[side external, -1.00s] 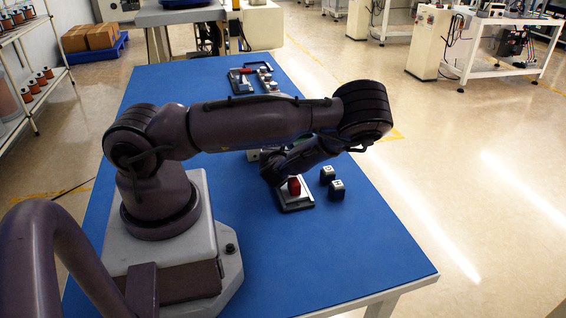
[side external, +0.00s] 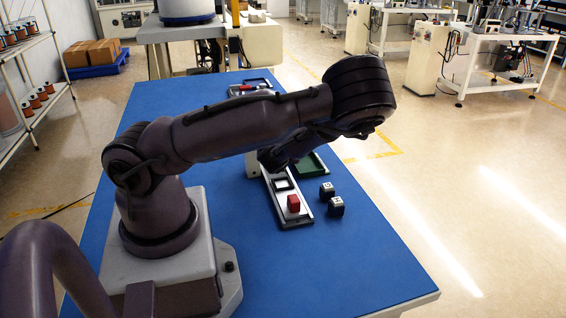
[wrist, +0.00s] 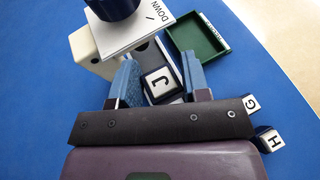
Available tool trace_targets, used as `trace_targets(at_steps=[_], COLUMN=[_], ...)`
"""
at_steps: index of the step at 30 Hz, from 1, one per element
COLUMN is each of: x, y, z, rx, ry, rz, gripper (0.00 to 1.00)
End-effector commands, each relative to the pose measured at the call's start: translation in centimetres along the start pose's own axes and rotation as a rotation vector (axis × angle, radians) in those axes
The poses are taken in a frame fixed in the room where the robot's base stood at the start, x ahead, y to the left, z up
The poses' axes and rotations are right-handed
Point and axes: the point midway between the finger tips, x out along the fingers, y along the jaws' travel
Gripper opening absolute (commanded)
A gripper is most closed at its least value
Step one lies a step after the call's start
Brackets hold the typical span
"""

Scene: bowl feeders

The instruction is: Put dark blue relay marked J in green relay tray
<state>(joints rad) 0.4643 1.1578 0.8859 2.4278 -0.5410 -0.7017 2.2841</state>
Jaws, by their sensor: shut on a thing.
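The dark blue relay marked J (wrist: 160,83) sits between the two blue fingers of my gripper (wrist: 158,66) in the wrist view, its white lettered face showing. My gripper is shut on it. The green relay tray (wrist: 190,46) lies beyond and to the right of the fingers; its floor looks empty. The tray also shows in the side view (side external: 313,167), partly hidden behind my wrist. In that view my arm's end hides the fingers and the held relay.
Dark relays marked G (wrist: 249,102) and H (wrist: 270,139) stand on the blue table at right. A white DOWN plate (wrist: 135,32) with a dark blue knob (wrist: 112,6) is close beyond the fingers.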

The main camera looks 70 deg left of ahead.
Motion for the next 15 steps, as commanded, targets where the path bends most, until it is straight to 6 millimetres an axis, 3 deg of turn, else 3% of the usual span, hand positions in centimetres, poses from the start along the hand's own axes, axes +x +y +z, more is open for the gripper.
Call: trace_targets(at_steps=[2, 7, 15], x=[-0.6, -1.7, -1.9], y=[-0.5, -1.8, -1.2], z=[0.7, -0.6, -2.3], rx=[0.006, 0.055, 0.027], ry=[-0.001, -0.002, -0.004], rz=[-0.018, -0.102, -0.042], gripper=[0.15, 0.15, 0.15])
